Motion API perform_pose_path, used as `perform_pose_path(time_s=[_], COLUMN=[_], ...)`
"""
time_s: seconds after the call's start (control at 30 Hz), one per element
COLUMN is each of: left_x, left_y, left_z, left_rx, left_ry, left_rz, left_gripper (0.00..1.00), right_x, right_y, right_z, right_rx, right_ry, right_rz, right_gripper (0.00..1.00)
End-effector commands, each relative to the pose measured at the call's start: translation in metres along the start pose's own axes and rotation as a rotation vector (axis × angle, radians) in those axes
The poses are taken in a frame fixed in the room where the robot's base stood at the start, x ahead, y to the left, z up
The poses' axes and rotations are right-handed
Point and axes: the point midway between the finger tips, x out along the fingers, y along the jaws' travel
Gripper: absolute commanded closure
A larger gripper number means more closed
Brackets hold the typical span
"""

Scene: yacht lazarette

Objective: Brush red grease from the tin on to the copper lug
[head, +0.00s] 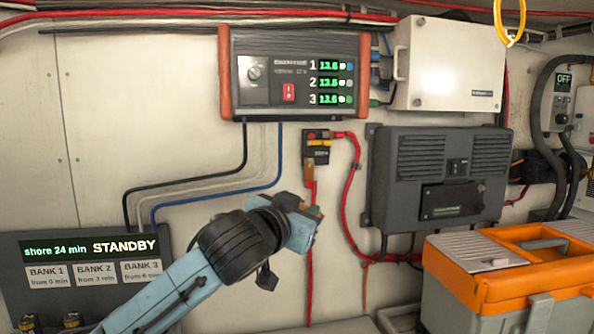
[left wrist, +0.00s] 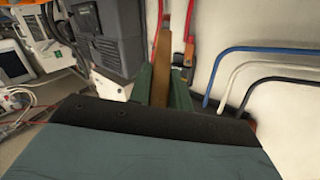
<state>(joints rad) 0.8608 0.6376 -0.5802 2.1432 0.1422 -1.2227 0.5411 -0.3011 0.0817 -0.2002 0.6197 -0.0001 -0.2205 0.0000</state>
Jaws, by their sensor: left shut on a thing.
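My left gripper (head: 304,226) reaches up from the lower left in the head view, in front of the wall below the small fuse holder. In the left wrist view its green fingers are shut on a flat brown wooden strip, which looks like the brush handle (left wrist: 162,70). The brush's bristles cannot be made out. A small brown-orange piece beside the right finger, possibly the copper lug (left wrist: 189,52), lies by a red cable; I cannot tell whether the brush touches it. The tin of red grease is not in view. My right gripper is not in view.
A fuse holder (head: 316,147) with red cables (head: 352,190) is on the wall just above the gripper. A charger panel (head: 290,75) is higher up. A dark grey unit (head: 440,175) and an orange-lidded toolbox (head: 505,285) stand right. A STANDBY display panel (head: 90,260) is lower left.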

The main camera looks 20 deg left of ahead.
Motion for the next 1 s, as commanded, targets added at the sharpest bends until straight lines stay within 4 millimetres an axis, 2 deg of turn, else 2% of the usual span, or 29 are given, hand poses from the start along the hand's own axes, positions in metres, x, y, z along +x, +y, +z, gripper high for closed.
perform_pose_path(time_s=[0.03, 0.1, 0.2, 0.3, 0.47, 1.0], left_x=[-0.003, -0.006, -0.011, -0.013, -0.008, 0.03], left_y=[-0.006, -0.011, -0.018, -0.021, -0.027, -0.057], left_z=[-0.018, -0.035, -0.052, -0.06, -0.061, -0.056], left_rx=[0.007, 0.017, 0.026, 0.032, 0.034, 0.033], left_ry=[0.047, 0.093, 0.136, 0.155, 0.16, 0.158], left_rz=[-0.016, -0.037, -0.06, -0.073, -0.079, -0.077], left_gripper=[1.0, 1.0, 1.0, 1.0, 1.0, 1.0], right_x=[-0.004, -0.006, -0.007, -0.008, -0.006, -0.001], right_y=[0.0, 0.001, 0.001, 0.001, 0.001, -0.001], right_z=[-0.001, -0.002, -0.002, -0.002, -0.002, -0.002], right_rx=[0.0, 0.001, 0.001, 0.001, 0.001, 0.002], right_ry=[0.002, 0.003, 0.003, 0.003, 0.004, 0.003], right_rz=[0.0, 0.001, 0.001, 0.001, 0.001, -0.001], right_gripper=[0.36, 0.36, 0.36, 0.36, 0.36, 0.36])
